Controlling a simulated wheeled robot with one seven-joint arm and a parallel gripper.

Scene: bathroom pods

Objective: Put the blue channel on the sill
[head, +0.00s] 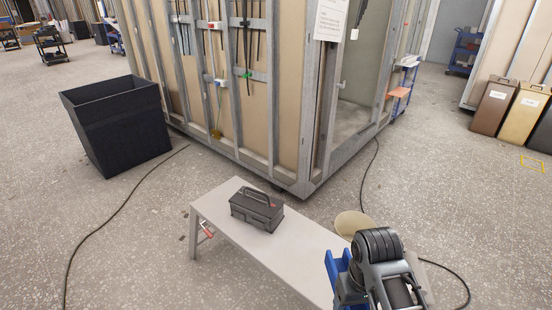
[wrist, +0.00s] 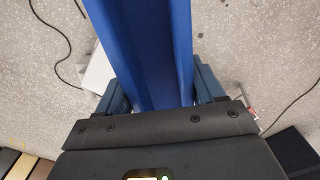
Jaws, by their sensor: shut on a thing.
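The blue channel (wrist: 145,45) runs between the two fingers of my gripper (wrist: 162,88) in the wrist view and extends past the top edge. My gripper is shut on it. In the head view part of the blue channel (head: 337,272) shows beside my wrist at the lower right, over the near end of a bench; my arm hides the rest and the fingertips. The likely sill is the grey bottom rail (head: 352,151) of the pod's doorway, apart from the channel. It is bare where I see it.
A pale bench (head: 222,208) carries a black toolbox (head: 257,208). A round stool top (head: 354,223) is beside my wrist. A black bin (head: 117,125) stands left of the pod. Cables (head: 112,215) cross the floor. Brown and tan bins (head: 494,105) stand at the right.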

